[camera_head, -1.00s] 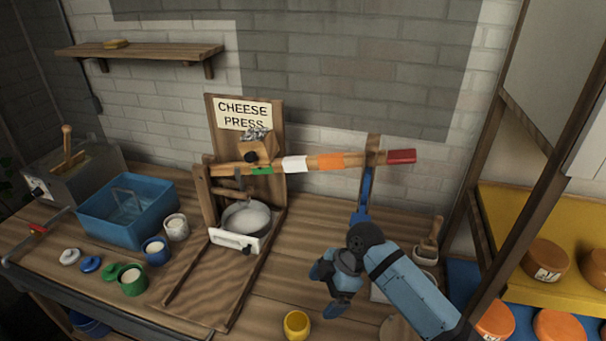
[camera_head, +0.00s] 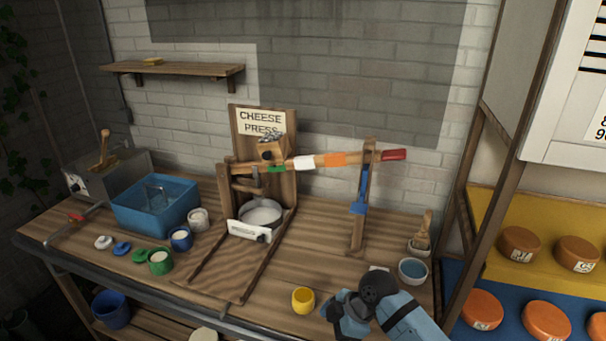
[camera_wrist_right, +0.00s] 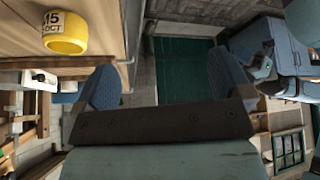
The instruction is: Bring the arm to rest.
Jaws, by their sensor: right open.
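My right arm comes in from the bottom right of the head view. Its gripper (camera_head: 346,316) is over the table's front edge, just right of the yellow cup (camera_head: 303,300). In the right wrist view the two blue fingers (camera_wrist_right: 164,88) stand wide apart with nothing between them. A yellow cup with a date label (camera_wrist_right: 67,35) shows there at the upper left, outside the fingers. My left arm is not in view.
The cheese press (camera_head: 262,160) with its long lever stands mid-table (camera_head: 325,250). A blue tub (camera_head: 155,208) and small pots are on the left. Orange cheeses (camera_head: 520,244) sit on shelves at right.

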